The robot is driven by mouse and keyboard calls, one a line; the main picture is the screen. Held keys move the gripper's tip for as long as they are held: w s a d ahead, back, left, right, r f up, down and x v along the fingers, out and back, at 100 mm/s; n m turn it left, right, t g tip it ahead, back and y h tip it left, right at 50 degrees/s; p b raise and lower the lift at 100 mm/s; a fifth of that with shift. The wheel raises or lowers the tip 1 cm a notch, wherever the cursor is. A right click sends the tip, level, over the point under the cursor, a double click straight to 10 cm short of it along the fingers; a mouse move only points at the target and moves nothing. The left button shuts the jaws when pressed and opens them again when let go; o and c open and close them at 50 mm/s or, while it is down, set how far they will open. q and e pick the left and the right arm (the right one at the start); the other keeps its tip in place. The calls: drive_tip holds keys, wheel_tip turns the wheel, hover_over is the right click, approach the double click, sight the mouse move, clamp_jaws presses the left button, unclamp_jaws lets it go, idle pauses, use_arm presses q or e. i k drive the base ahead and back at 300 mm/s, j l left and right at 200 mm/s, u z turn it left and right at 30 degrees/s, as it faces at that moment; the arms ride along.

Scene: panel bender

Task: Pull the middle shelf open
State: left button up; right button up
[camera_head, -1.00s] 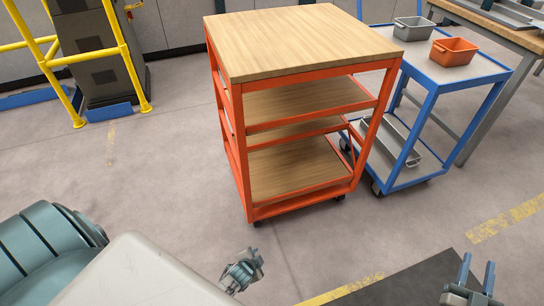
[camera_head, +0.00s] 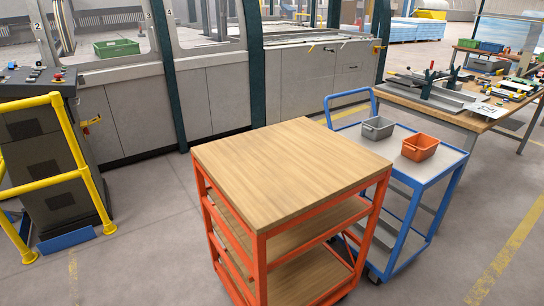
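An orange-framed cart (camera_head: 258,262) with a thick wooden top (camera_head: 290,172) stands in the lower middle of the head view. Its middle shelf (camera_head: 297,235) is a wooden board in an orange frame, partly hidden under the top. A lower wooden shelf (camera_head: 305,278) shows beneath it, cut off by the picture's bottom edge. I cannot tell how far the middle shelf sticks out. Neither of my grippers is in this view.
A blue cart (camera_head: 402,245) with a grey bin (camera_head: 378,127) and an orange bin (camera_head: 420,147) stands close on the right. Yellow railing (camera_head: 76,150) and a control console (camera_head: 50,165) stand left. A grey machine (camera_head: 213,92) runs behind. Floor left of the orange cart is clear.

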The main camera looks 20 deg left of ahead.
sight(273, 178)
drive_tip(key=i+j+z, duration=0.1)
drive_tip(key=j+z, duration=0.15)
drive_tip(key=j, duration=0.8)
drive_tip(key=j+z, duration=0.25)
drive_tip(key=j, duration=0.85)
drive_tip(key=k+j+z, duration=0.1)
drive_tip(key=j+z, duration=0.2)
drive_tip(key=j, duration=0.75)
